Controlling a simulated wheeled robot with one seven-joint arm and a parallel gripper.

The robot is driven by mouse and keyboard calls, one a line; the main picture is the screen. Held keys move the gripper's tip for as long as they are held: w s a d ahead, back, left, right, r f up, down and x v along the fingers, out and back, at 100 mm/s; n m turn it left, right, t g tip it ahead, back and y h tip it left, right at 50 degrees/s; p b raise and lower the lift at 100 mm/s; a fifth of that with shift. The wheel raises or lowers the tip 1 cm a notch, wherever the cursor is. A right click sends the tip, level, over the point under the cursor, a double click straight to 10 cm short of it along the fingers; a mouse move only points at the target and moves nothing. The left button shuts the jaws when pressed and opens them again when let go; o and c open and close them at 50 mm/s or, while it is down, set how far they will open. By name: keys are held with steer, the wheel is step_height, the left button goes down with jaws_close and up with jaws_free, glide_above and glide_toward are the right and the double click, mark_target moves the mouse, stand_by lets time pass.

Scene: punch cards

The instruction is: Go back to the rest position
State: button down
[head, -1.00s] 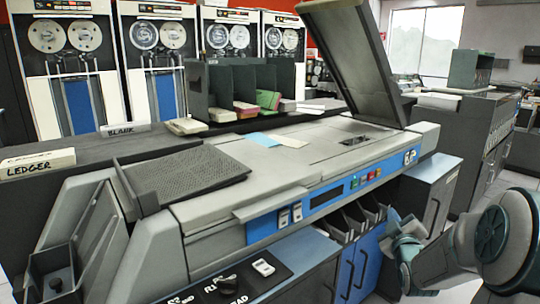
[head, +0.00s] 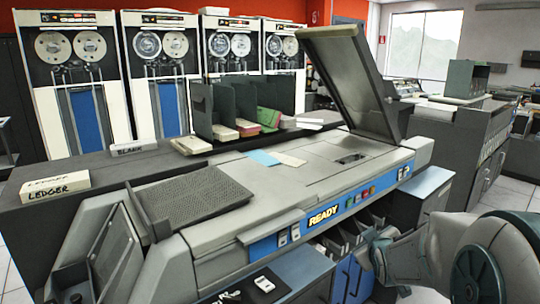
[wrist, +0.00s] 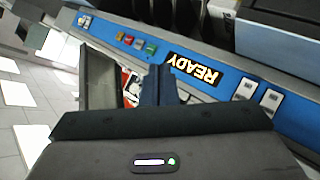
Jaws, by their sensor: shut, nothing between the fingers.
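My gripper (head: 372,248) is at the lower right in the head view, in front of the machine's front face, below its blue control strip. It is shut and holds nothing. In the wrist view its fingers (wrist: 150,88) point toward the blue panel of the card machine (head: 315,161). The panel's display (head: 323,216) is lit and reads READY; it also shows upside down in the wrist view (wrist: 193,69). Coloured buttons (head: 361,195) sit to the right of the display. My arm comes in from the right edge.
The machine's raised lid (head: 350,75) stands up at the back right. Card pockets (head: 345,236) lie close beside my gripper. Open floor shows at the right.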

steer(key=s+a+r+m+g+p, duration=0.2)
steer(key=s+a+r+g+p, duration=0.1)
steer(key=s, duration=0.5)
steer(key=s+a+r+m+g+y+p, duration=0.1)
steer(key=s+a+r+m+g+p, duration=0.1)
steer(key=s+r+p, duration=0.4)
steer(key=s+a+r+m+g+y+p, duration=0.1)
steer(key=s+a+r+g+p, duration=0.3)
steer(key=s, duration=0.8)
steer(key=shift+a+r+m+g+p, duration=0.15)
steer(key=shift+a+m+g+p, duration=0.25)
steer(key=shift+a, duration=0.45)
